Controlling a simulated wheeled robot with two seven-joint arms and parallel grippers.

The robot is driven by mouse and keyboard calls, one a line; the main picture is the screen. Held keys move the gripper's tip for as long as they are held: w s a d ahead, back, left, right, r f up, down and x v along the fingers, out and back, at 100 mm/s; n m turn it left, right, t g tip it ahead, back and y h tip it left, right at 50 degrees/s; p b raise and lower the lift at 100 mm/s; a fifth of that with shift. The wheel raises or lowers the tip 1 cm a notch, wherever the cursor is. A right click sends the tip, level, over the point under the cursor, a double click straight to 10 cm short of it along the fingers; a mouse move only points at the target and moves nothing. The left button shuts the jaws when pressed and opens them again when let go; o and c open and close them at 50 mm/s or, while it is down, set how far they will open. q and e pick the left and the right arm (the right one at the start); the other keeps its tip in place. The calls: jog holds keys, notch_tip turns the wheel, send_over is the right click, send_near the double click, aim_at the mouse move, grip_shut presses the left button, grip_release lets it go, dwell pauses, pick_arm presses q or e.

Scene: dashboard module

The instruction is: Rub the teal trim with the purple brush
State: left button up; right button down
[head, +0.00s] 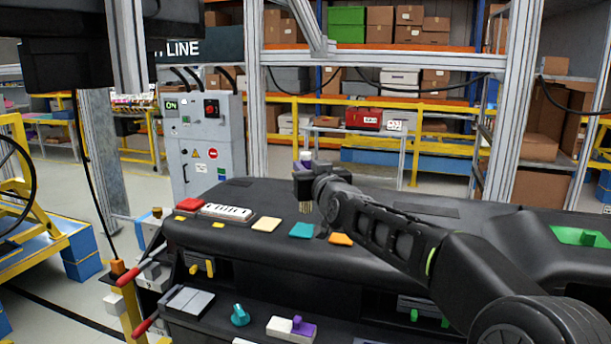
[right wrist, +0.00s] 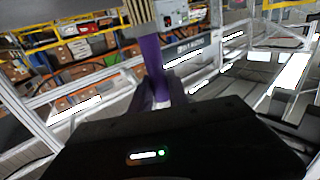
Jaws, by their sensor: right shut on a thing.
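The teal trim (head: 301,230) is a small flat square on the black dashboard top, between a beige square and an orange one. My right gripper (head: 308,182) is shut on the purple brush (head: 306,163) and holds it above and behind the teal trim. The tan bristles (head: 305,207) point down and appear apart from the trim, though the exact gap is hard to tell. In the right wrist view the brush's purple handle (right wrist: 152,65) runs between the fingers, with the bristles (right wrist: 138,12) at the top edge. My left gripper is not in view.
The black dashboard (head: 200,240) also carries a beige square (head: 266,224), an orange square (head: 341,239), a white vent piece (head: 226,211) and a red block (head: 190,203). A teal knob (head: 240,315) and a white-and-purple block (head: 291,328) sit lower in front. Metal posts stand behind.

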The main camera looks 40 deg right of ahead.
aim_at(307, 153)
jog(key=shift+w+d+r+p, duration=0.15)
jog(key=shift+r+p, duration=0.25)
jog(key=shift+r, duration=0.45)
jog(key=shift+r+p, duration=0.4)
jog(key=shift+r, duration=0.8)
jog(key=shift+f, duration=0.1)
